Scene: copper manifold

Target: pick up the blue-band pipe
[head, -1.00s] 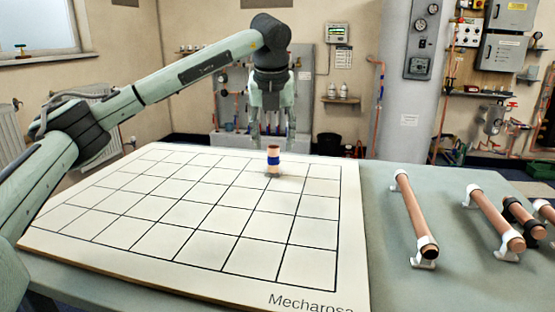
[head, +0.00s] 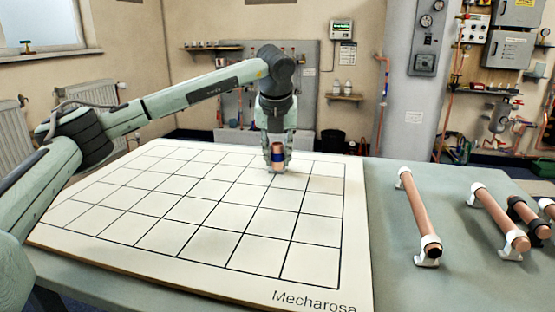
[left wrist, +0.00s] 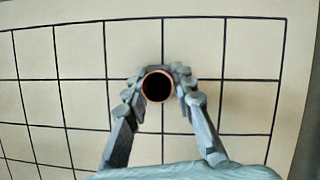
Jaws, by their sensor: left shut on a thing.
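The blue-band pipe (head: 278,158) is a short copper pipe with a dark blue band, standing upright near the far edge of the white grid board (head: 180,215). My left gripper (head: 278,165) has come down over it, with its fingers on both sides. In the left wrist view I look down the pipe's open round end (left wrist: 158,86), and the gripper fingers (left wrist: 160,92) are shut on it from left and right. The pipe's lower end is partly hidden by the fingers. My right gripper is not in view.
To the right of the board, a long copper pipe (head: 419,215) lies in white holders on the grey-green table (head: 400,285). More pipes (head: 500,220) with dark bands lie at the right edge. The rest of the grid board is clear.

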